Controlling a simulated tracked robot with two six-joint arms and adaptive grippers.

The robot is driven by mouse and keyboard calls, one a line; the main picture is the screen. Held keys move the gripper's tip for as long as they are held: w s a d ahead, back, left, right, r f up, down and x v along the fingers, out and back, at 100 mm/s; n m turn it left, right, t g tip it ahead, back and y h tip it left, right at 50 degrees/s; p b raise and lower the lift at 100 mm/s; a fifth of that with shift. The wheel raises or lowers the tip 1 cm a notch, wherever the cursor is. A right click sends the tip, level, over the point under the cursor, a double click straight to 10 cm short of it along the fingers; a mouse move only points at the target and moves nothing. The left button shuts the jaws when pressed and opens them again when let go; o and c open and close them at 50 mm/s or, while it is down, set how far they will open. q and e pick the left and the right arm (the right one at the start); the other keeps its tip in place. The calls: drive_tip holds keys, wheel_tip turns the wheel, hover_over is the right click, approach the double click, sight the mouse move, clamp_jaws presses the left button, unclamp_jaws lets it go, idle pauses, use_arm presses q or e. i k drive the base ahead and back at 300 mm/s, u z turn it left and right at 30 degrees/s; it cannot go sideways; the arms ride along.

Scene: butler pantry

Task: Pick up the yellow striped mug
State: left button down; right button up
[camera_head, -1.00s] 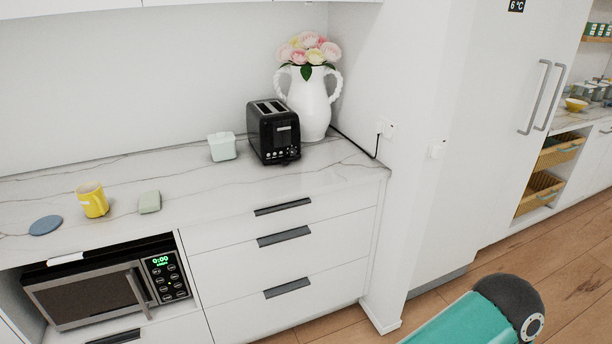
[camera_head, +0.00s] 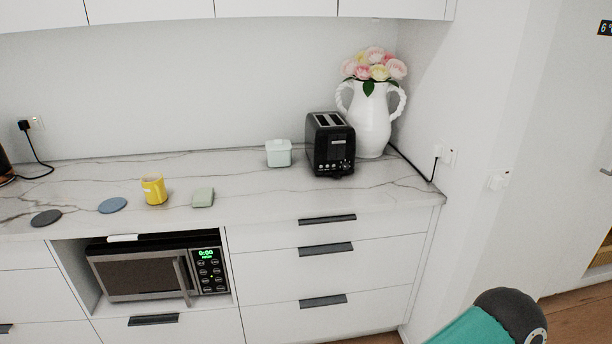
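The yellow mug (camera_head: 153,190) stands upright on the marble counter (camera_head: 240,188), left of centre and above the microwave. A small pale mark shows on its side; stripes are too small to make out. It sits between a blue coaster and a pale green block. Neither of my grippers is in view. Only a teal and dark grey part of my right arm shows at the bottom right, well away from the mug.
Beside the mug lie a blue coaster (camera_head: 112,205), a dark coaster (camera_head: 46,218) and a pale green block (camera_head: 203,197). A lidded pale box (camera_head: 278,153), black toaster (camera_head: 330,144) and white flower vase (camera_head: 370,119) stand further right. The microwave (camera_head: 158,272) sits below. Upper cabinets (camera_head: 270,8) overhang.

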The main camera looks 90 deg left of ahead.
sight(153, 185)
drive_tip(key=u, duration=0.05)
drive_tip(key=i, duration=0.25)
drive_tip(key=u, duration=2.65)
drive_tip(key=i, duration=0.2)
drive_tip(key=u, duration=1.45)
drive_tip(key=k, duration=0.4)
drive_tip(key=u, duration=0.5)
drive_tip(key=i, duration=1.55)
drive_tip(key=z, duration=0.5)
